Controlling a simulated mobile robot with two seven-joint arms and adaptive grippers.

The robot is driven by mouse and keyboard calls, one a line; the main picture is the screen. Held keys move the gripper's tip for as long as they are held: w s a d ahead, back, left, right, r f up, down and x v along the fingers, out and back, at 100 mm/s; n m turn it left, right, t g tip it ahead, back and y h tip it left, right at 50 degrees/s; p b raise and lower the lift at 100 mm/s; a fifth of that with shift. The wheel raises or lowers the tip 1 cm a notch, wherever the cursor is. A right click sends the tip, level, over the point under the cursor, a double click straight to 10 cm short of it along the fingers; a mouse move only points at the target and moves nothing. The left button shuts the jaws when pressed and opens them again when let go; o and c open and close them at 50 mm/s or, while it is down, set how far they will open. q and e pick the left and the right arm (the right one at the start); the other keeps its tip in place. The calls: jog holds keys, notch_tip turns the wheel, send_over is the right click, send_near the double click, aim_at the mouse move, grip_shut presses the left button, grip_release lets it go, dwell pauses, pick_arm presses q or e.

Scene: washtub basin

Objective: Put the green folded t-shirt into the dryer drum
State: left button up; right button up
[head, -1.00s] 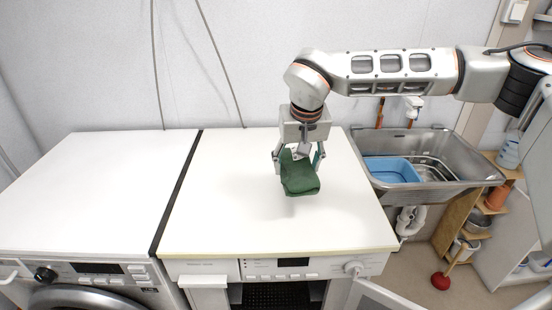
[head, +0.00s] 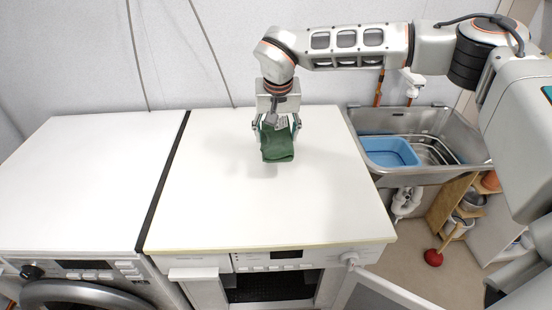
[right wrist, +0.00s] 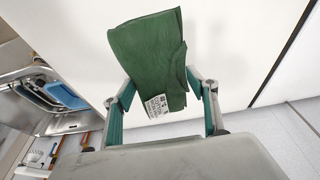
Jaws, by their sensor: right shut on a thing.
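The green folded t-shirt (head: 277,149) hangs above the white top of the dryer (head: 215,215). My right gripper (head: 276,126) is shut on its upper end from above. In the right wrist view the t-shirt (right wrist: 145,48) sits between the two fingers (right wrist: 160,95), with a white printed label at its near edge. A shadow on the top below suggests the shirt is clear of it. The dryer drum (head: 268,290) shows only partly as a dark opening in the front, at the bottom edge. My left gripper is out of view.
The dryer door (head: 375,292) stands open at the right of the opening. A washing machine (head: 85,190) stands to the left. A steel sink (head: 455,135) with a blue tub (head: 390,152) is at the right, near shelves and a red plunger (head: 433,257). Both machine tops are clear.

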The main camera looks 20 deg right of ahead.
notch_tip(320, 180, down, 9)
dwell(0.5)
jog(key=shift+f, duration=0.15)
jog(key=o, duration=1.3)
